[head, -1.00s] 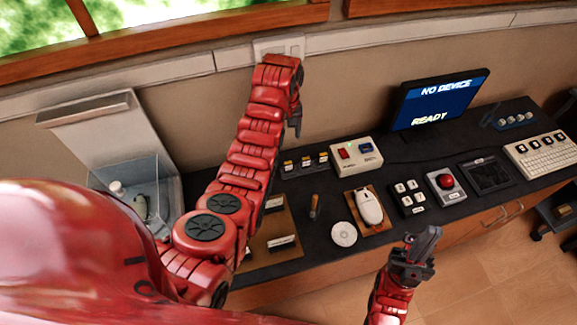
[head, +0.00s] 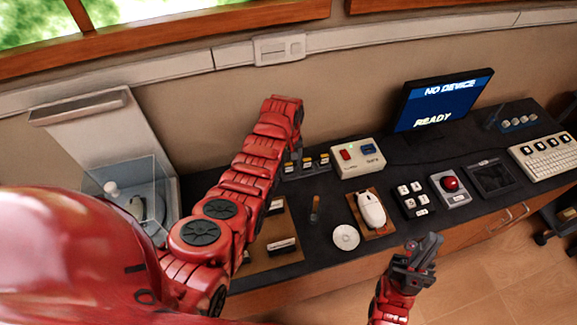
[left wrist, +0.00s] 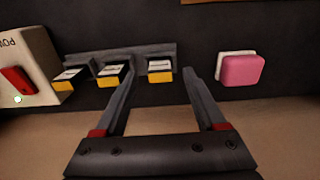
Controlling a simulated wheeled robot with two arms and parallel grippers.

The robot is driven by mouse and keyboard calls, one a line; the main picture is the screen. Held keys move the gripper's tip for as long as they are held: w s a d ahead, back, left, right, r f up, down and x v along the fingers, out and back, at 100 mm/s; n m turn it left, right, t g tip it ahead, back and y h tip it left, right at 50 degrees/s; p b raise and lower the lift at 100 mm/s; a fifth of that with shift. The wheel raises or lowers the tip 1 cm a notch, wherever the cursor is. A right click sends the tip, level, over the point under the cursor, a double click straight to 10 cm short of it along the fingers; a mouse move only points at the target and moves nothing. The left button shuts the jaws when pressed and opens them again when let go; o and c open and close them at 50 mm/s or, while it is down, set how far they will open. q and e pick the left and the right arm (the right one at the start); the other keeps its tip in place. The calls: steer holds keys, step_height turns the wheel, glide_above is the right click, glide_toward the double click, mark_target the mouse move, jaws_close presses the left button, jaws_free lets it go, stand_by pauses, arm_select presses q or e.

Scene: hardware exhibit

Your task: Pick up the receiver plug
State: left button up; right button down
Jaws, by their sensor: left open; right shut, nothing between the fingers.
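Several small plug-like pieces with black-and-yellow bodies and white labels stand in a dark rack (left wrist: 110,56); which one is the receiver plug I cannot tell. One piece (left wrist: 160,71) shows between the fingertips of my open left gripper (left wrist: 159,72), apart from both fingers. Two more pieces, a middle one (left wrist: 112,75) and one by the box (left wrist: 68,79), are left of the fingers. In the head view the pieces (head: 307,166) are beside my left forearm, which mostly hides that gripper. My right gripper (head: 424,246) is shut and empty, in front of the counter.
A white box with a red switch (head: 357,158) stands right of the rack; it shows in the left wrist view (left wrist: 25,68). A pink block (left wrist: 241,70) lies right of the fingers there. A mouse (head: 371,209), a white disc (head: 346,237) and a monitor (head: 442,103) are further along.

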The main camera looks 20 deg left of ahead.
mark_target(288, 169)
arm_select(q)
steer(key=shift+f, duration=1.35)
jaws_close()
